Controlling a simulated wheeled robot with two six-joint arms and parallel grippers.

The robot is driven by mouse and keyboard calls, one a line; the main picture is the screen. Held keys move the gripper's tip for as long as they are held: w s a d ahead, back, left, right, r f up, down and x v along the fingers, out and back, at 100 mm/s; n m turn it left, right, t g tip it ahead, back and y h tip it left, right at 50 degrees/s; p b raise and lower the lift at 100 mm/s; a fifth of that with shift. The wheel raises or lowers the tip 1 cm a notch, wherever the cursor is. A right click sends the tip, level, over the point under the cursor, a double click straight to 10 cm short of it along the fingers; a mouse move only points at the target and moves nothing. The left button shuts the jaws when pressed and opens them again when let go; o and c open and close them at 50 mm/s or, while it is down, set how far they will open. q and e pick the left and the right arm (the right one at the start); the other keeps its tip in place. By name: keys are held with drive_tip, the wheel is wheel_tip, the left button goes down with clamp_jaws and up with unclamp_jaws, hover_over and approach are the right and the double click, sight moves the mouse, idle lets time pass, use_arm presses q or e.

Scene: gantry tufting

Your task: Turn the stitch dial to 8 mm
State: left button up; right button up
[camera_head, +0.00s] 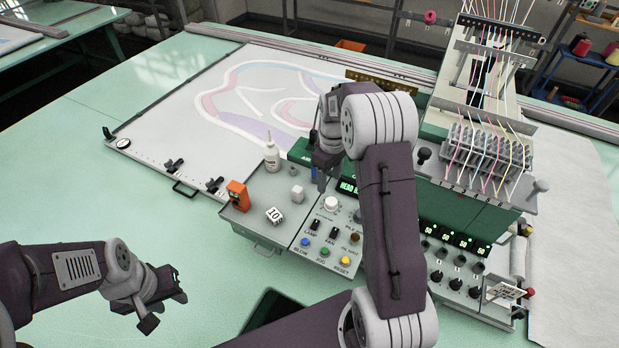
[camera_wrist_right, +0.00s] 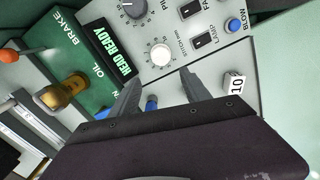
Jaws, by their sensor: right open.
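The stitch dial is a white round knob (camera_head: 331,203) on the grey control panel (camera_head: 308,268). It also shows in the right wrist view (camera_wrist_right: 160,54), just beyond my fingertips. Its pointer is too small to read. My right gripper (camera_wrist_right: 161,77) is open and empty, its two fingers apart on either side of the line to the knob and not visibly touching it. In the head view the right gripper (camera_head: 320,178) hangs above and behind the dial, partly hidden by its own wrist. My left gripper (camera_head: 167,308) is open and empty above the green table, front left.
Beside the dial are a dark pile knob (camera_wrist_right: 132,8), lamp and fan switches, coloured buttons and a HEAD READY display (camera_wrist_right: 111,54).

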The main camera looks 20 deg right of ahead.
sight(332, 202)
drive_tip(key=s, duration=0.2)
drive_tip(key=s+d, duration=0.1)
drive_tip(key=shift+s+d+r, duration=0.1)
drive_tip(key=shift+s+r, duration=0.15)
drive_tip(key=f, duration=0.2)
drive_tip(key=w+f+p, duration=0.1)
drive_tip(key=f, duration=0.2)
drive_tip(key=a+f+p, duration=0.1)
drive_tip(key=f, duration=0.2)
drive_tip(key=shift+w, duration=0.35)
drive_tip(key=shift+s+d+f+p, duration=0.1)
drive_tip(key=shift+d+f+p, duration=0.1)
drive_tip(key=shift+f+p, duration=0.15)
drive_tip(key=shift+s, duration=0.45)
drive_tip(key=shift+w+a, duration=0.15)
drive_tip(key=shift+w, duration=0.1)
drive_tip(key=c, duration=0.8)
drive_tip(key=shift+f, duration=0.1)
clamp_jaws()
use_arm(q)
drive_tip(key=s+r, duration=0.2)
drive_tip(key=r, duration=0.1)
drive_tip(key=shift+r, duration=0.1)
